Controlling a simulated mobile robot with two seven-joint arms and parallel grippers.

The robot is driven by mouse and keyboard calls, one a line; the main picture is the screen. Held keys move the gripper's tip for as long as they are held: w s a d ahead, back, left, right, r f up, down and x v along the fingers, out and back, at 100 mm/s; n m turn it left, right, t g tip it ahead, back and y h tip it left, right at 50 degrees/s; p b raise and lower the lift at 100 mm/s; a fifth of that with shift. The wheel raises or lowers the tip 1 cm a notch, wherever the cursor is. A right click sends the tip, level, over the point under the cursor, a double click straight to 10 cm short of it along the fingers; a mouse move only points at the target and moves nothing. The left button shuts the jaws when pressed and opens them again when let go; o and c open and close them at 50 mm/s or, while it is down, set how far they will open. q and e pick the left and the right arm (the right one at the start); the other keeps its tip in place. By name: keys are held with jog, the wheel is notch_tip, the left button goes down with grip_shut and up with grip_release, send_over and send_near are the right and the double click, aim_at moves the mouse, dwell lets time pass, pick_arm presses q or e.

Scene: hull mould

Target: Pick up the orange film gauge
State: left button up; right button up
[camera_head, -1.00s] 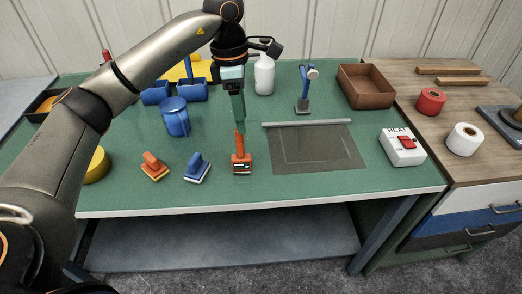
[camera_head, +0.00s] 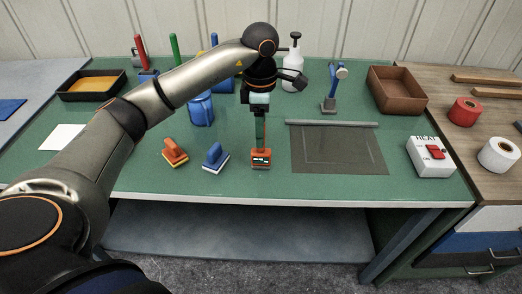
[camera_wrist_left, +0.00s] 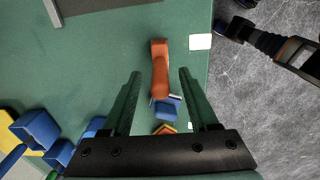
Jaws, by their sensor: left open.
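The orange film gauge (camera_head: 261,158) stands on the green bench near its front edge, with a small dark display on its front. My left gripper (camera_head: 260,141) points straight down directly above its base and hides the upper part in the head view. In the left wrist view the gauge (camera_wrist_left: 160,66) lies between the two spread fingers (camera_wrist_left: 160,73), with a gap on each side. The left gripper is open and holds nothing. Dark arm parts at the upper right of the left wrist view seem to be mine; the jaws of my right gripper cannot be made out.
A blue-handled block (camera_head: 215,157) and an orange-handled block (camera_head: 174,152) stand left of the gauge. A dark film sheet (camera_head: 338,150) lies to the right, then a white HEAT box (camera_head: 431,157). A white bottle (camera_head: 295,68) and blue jug (camera_head: 201,110) stand behind.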

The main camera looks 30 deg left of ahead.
pick_arm(q)
jog(key=shift+f, duration=1.4)
jog(key=shift+c, duration=0.3)
grip_shut()
